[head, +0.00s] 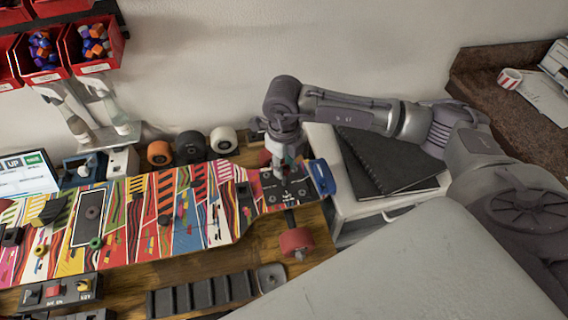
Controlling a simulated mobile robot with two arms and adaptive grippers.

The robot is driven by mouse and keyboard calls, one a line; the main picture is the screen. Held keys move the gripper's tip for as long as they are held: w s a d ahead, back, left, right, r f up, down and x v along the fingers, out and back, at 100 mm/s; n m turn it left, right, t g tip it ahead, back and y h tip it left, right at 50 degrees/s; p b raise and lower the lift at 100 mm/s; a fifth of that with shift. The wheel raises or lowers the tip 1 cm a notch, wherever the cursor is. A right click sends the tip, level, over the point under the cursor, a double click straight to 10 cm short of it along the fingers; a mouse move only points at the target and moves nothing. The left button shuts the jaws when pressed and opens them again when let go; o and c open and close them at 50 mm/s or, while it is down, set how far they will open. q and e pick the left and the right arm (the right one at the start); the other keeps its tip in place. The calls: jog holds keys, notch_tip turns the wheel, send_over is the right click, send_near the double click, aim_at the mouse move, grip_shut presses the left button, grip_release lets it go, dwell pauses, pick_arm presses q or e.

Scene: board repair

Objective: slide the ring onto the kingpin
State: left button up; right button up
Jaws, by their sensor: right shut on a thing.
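My right gripper (288,154) reaches in from the right and points down over the dark truck plate (270,188) at the right end of the patterned board (150,215). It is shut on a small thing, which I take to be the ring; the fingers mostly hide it. The kingpin is not clear under the gripper, so I cannot tell whether the ring is around it or above it. My left gripper is not in view.
A red wheel (296,242) sits below the board's right end. Several loose wheels (190,147) stand behind it. A blue part (321,177) is at the board's tip. Red bins (92,46) hang at the upper left. A black binder (385,165) lies on the right.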

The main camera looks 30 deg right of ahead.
jog(key=shift+b, duration=0.3)
dwell(0.6)
jog(key=shift+f, duration=0.1)
jog(key=shift+f+b, duration=1.1)
jog(key=shift+b, duration=0.4)
dwell(0.7)
jog(key=shift+f, duration=0.1)
jog(key=shift+f+b, duration=0.9)
jog(key=shift+b, duration=0.1)
jog(key=shift+b, duration=0.35)
dwell(0.7)
